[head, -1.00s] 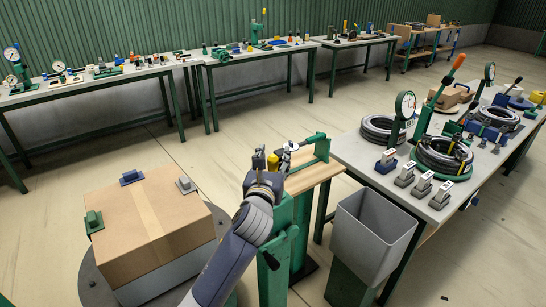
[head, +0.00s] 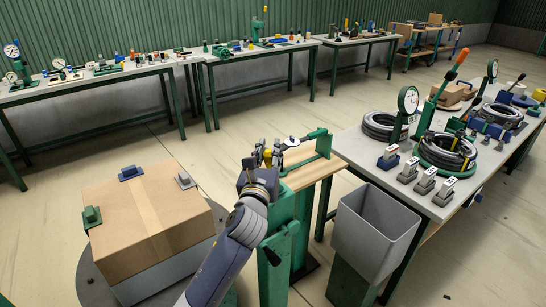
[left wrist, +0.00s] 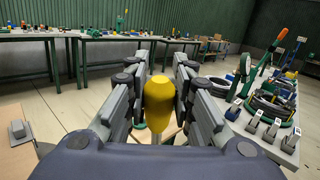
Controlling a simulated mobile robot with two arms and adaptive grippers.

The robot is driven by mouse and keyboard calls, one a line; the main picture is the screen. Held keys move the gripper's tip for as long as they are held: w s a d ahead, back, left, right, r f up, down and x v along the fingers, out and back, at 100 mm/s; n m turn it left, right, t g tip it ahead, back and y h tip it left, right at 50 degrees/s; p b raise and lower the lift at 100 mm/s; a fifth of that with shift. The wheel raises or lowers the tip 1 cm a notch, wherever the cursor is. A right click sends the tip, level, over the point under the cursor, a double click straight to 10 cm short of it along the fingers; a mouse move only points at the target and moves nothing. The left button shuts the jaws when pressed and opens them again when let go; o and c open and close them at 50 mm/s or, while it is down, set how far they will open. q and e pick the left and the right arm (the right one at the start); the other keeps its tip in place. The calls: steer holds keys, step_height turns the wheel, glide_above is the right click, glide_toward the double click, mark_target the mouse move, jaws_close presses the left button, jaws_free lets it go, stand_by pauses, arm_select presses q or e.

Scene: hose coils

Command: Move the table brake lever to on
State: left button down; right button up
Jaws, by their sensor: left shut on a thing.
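A yellow knob (left wrist: 159,103), which I take to be the brake lever's grip, stands upright between the fingers of my left gripper (left wrist: 160,95) in the left wrist view. The left gripper is shut on it. In the head view this gripper (head: 264,160) stands above a green post and beside a small wooden-topped bench, and a bit of the yellow knob (head: 267,156) shows between its fingers. The lever's lower part and any on/off marking are hidden by the gripper and wrist. My right gripper is out of view.
A cardboard box (head: 150,225) with small blocks on top sits on a round turntable (head: 92,270) at left. A grey open bin (head: 372,240) and a table with hose coils (head: 446,152) stand at right. A green tool (head: 318,145) is on the small bench.

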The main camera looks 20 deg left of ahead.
arm_select(q)
steer(key=s+a+f+n+t+y+b, duration=0.2)
steer(key=s+a+f+n+t+b, duration=0.1)
steer(key=b, duration=1)
step_height(320, 180, down, 2)
steer(key=s+a+n, duration=0.1)
steer(key=s+n, duration=0.1)
steer(key=shift+s+n+y, duration=0.3)
steer(key=shift+s+y, duration=0.1)
steer(key=shift+a, duration=0.15)
steer(key=c, duration=1.5)
jaws_free()
steer(key=shift+s+f, duration=0.1)
steer(key=shift+c, duration=0.2)
steer(key=shift+o, duration=1.1)
steer(key=shift+s+a, duration=0.1)
steer(key=shift+s, duration=0.05)
steer(key=shift+a+r, duration=0.1)
steer(key=shift+r, duration=0.2)
